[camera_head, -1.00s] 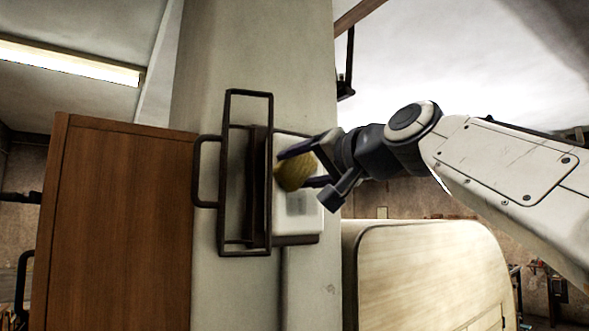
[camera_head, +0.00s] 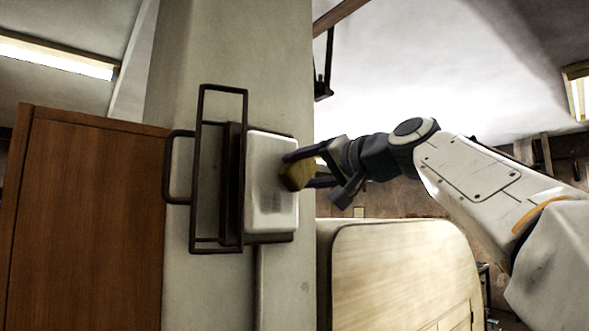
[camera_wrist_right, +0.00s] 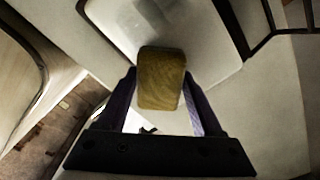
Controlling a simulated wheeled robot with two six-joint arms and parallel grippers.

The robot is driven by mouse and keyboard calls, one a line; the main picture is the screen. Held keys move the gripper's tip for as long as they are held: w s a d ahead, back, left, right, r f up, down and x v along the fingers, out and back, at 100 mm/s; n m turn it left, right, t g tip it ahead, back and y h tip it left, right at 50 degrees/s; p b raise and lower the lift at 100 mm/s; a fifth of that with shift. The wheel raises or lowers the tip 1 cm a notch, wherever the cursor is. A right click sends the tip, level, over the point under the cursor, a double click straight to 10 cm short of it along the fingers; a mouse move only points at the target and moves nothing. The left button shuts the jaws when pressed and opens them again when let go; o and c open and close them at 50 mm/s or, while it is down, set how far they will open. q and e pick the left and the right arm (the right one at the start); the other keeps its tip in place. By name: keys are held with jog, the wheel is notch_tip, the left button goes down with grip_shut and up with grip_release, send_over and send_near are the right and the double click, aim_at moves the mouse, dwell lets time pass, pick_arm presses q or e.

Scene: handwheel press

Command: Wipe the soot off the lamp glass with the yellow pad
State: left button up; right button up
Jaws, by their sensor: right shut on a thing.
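The lamp glass (camera_head: 270,215) is a pale rounded panel in a dark frame on a pillar. A grey smudge shows on it near its middle, left of the pad. It also shows in the right wrist view (camera_wrist_right: 112,18), with a darker grey patch on it. My right gripper (camera_head: 300,170) is shut on the yellow pad (camera_head: 296,173), at the right side of the glass. In the right wrist view the pad (camera_wrist_right: 161,78) sits between both fingers, its far end over the edge of the glass. I cannot tell whether it touches. My left gripper is not in view.
An open dark wire guard (camera_head: 219,88) stands out left of the glass on the pale pillar (camera_head: 180,60). A brown wooden cabinet (camera_head: 85,210) is at the left. A light wooden board (camera_head: 400,270) stands below my right arm.

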jog(key=shift+b+v, duration=1)
jog(key=shift+v, duration=2.05)
jog(key=b+v, duration=0.1)
jog(key=v, duration=0.2)
